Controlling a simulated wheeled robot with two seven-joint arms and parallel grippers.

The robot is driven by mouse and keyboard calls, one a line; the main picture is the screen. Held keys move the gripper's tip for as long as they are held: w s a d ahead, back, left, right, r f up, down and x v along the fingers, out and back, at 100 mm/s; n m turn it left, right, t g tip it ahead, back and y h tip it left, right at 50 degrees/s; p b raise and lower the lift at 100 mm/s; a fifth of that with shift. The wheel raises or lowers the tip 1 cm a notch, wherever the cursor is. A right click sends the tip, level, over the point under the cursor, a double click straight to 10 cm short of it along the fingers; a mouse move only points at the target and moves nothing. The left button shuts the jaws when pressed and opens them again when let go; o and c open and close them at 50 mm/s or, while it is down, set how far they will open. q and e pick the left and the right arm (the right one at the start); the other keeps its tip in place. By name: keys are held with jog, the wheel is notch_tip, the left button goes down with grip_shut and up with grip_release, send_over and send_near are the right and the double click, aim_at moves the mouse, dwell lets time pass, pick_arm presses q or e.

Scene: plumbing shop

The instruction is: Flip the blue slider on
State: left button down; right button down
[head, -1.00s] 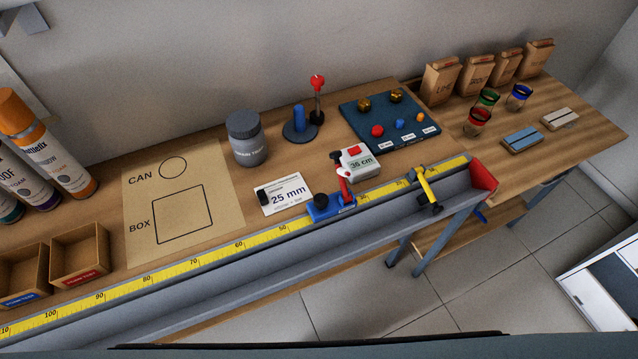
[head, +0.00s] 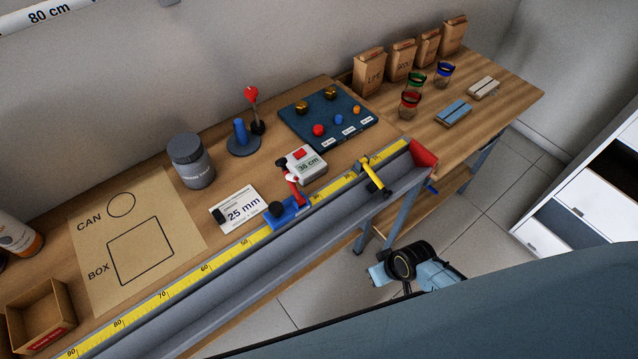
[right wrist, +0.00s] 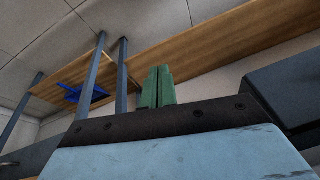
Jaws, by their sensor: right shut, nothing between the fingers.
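My left gripper is out of view.
A beige slider block (head: 484,88) lies behind the blue one. Red, green and blue rimmed jars (head: 411,103) stand to its left, with paper bags (head: 369,72) behind. A grey trough with a yellow ruler (head: 215,264) runs along the bench front. White drawers (head: 578,205) stand at right.

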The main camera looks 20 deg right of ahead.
jog(key=w+a+r+n+y+p, duration=0.1)
jog(key=w+a+r, duration=0.1)
jog(key=r, duration=0.6)
jog(key=w+a+r+n+y, duration=0.1)
jog(key=w+a+r, duration=0.1)
jog(key=r, duration=0.5)
jog(key=w+a+r+n+y+p, duration=0.1)
jog(key=w+a+r, duration=0.15)
jog(key=r, duration=0.55)
jog(key=w+d+r+y, duration=0.2)
jog(key=w+d+r, duration=0.2)
jog(key=w+r, duration=0.2)
jog(key=w, duration=0.2)
jog(key=shift+w+d+r+g, duration=0.15)
jog(key=shift+w+d+g, duration=0.15)
jog(key=shift+w, duration=0.05)
jog(key=shift+a, duration=0.1)
jog(key=shift+w+a+f+p, duration=0.1)
jog(key=shift+a+f+p, duration=0.2)
jog(key=shift+a+f, duration=1.15)
jog(key=shift+w+a+f+p, duration=0.1)
jog(key=shift+a+f+p, duration=0.15)
jog(key=shift+a+f, duration=1.2)
jog(key=shift+w+a+f+p, duration=0.1)
jog(key=shift+a+f+p, duration=0.2)
jog(key=shift+a+f, duration=1.15)
jog(key=shift+a+r, duration=0.35)
